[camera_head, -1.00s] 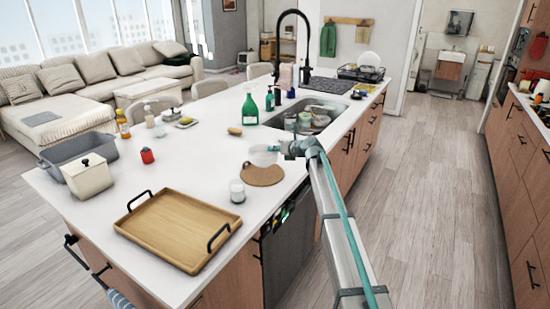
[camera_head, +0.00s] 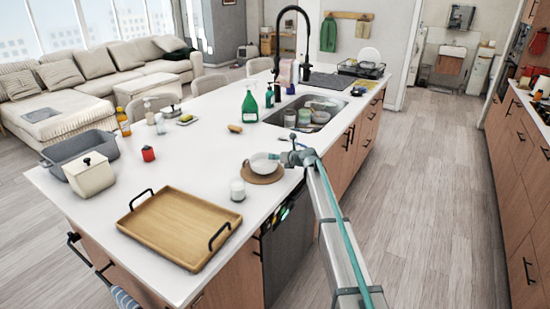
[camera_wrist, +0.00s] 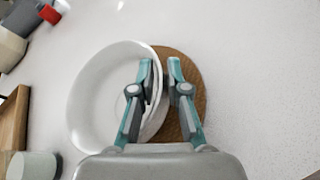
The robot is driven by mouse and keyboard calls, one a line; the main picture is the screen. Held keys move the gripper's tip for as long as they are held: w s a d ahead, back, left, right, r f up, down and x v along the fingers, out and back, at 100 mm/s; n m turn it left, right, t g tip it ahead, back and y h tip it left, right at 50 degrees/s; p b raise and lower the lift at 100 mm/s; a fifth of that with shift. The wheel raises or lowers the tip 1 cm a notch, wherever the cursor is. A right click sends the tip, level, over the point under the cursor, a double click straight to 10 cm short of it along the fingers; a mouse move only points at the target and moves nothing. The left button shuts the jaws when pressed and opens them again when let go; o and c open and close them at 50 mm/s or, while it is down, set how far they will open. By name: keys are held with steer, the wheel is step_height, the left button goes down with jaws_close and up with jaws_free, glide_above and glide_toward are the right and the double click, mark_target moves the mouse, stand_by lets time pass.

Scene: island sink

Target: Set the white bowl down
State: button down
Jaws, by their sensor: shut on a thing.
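The white bowl (camera_head: 262,164) is upright over the round brown mat (camera_head: 264,179) near the right edge of the white island counter. My gripper (camera_head: 283,159) is shut on the bowl's right rim. In the wrist view, my gripper (camera_wrist: 160,66) has one finger inside the bowl (camera_wrist: 98,100) and one outside, with the rim between them. The bowl covers the left part of the mat (camera_wrist: 194,100) there and overhangs its left edge. I cannot tell whether the bowl's base touches the mat.
A white cup (camera_head: 237,190) stands just in front and left of the mat, with a wooden tray (camera_head: 176,228) beyond it. The sink (camera_head: 308,113) holds dishes. The counter left of the bowl is clear.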

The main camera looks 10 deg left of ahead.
steer(key=shift+f, duration=0.1)
steer(key=c, duration=1.2)
jaws_free()
steer(key=shift+o, duration=0.2)
steer(key=b+v, duration=0.2)
steer(key=v, duration=1)
steer(key=shift+b, duration=0.35)
